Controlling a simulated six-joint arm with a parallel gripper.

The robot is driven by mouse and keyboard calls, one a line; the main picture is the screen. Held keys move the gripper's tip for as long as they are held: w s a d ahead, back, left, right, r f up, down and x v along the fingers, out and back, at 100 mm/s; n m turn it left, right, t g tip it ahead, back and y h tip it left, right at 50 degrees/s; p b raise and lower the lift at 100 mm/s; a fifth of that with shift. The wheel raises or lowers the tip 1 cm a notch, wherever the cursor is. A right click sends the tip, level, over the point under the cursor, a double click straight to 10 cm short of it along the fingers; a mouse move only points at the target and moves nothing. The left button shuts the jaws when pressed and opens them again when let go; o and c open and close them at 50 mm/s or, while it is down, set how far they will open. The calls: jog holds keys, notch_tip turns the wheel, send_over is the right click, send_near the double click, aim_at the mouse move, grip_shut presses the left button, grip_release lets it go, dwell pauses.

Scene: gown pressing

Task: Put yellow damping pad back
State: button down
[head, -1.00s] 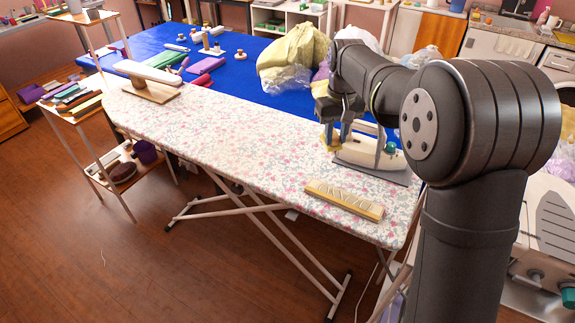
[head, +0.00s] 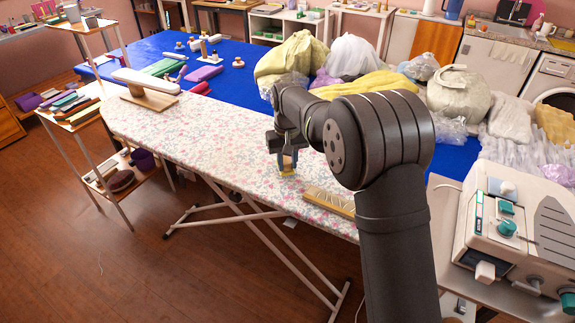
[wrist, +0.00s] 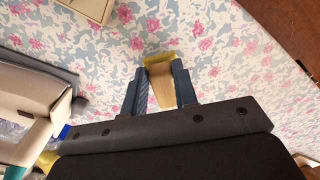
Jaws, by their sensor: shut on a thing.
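My gripper (head: 288,158) is over the right half of the flowered ironing board, pointing down. It is shut on the yellow damping pad (head: 287,174), which shows below the fingertips. In the wrist view, the pad's yellow edge (wrist: 158,58) sticks out past the fingertips of my gripper (wrist: 160,80), and a tan face lies between the two fingers. Whether the pad touches the board cover cannot be told.
A wooden block (head: 328,202) lies on the ironing board (head: 215,140) close by. A sleeve board (head: 146,82) stands at the far left end. Coloured folded pieces fill a side shelf (head: 75,105). The board's middle is clear.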

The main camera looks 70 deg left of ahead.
aim_at(288, 165)
jog(key=shift+f, duration=0.75)
jog(key=shift+f, duration=0.1)
jog(key=c, duration=1.1)
grip_release()
jog(key=shift+c, duration=0.2)
notch_tip(288, 165, up, 12)
notch_tip(288, 165, down, 12)
jog(key=shift+f, duration=0.1)
jog(key=shift+r, duration=2.15)
